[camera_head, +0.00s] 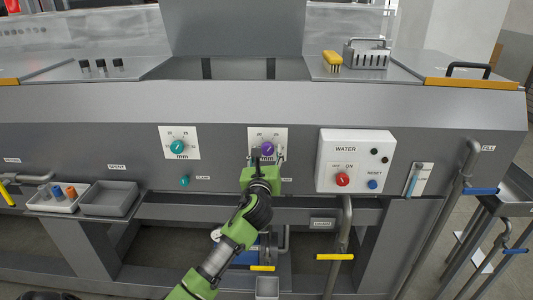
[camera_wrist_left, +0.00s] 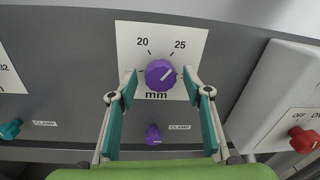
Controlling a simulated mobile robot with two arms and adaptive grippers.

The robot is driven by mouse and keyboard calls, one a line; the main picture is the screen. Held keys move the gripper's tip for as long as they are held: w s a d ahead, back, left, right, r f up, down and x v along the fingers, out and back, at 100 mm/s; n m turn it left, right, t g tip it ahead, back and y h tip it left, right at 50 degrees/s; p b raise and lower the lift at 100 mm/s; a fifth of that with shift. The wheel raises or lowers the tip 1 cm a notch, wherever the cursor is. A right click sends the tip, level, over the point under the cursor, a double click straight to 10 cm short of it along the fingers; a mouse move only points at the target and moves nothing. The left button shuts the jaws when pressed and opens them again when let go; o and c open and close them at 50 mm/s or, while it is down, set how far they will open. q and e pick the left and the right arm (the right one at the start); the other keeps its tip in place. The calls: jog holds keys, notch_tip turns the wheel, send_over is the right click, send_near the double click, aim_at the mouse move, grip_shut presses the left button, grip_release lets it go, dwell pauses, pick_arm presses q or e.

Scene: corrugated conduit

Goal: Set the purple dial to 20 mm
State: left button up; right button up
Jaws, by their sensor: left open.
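The purple dial (camera_head: 267,149) sits on a white scale plate on the grey front panel. My left gripper (camera_head: 265,160) is in front of the dial. In the left wrist view its open fingers (camera_wrist_left: 160,84) stand one on each side of the dial, with gaps visible. My right gripper is not in view.
A small purple clamp knob (camera_wrist_left: 153,134) is below the dial. A teal dial (camera_head: 177,146) with a teal clamp knob (camera_head: 184,181) is to the left. The white water box (camera_head: 356,139) with a red knob (camera_head: 342,179) juts out close on the right.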

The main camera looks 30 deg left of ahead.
pick_arm(q)
jog(key=c, duration=1.1)
jog(key=shift+n, duration=1)
jog(key=n+b, duration=0.2)
jog(key=n, duration=0.2)
jog(key=shift+f+n, duration=0.1)
jog(key=shift+n, duration=0.2)
jog(key=n+b, duration=0.1)
jog(key=n, duration=0.3)
jog(key=shift+d+n+y+b, duration=0.1)
jog(key=shift+n+y+b, duration=0.2)
jog(key=shift+n+b, duration=0.5)
jog(key=shift+n, duration=1)
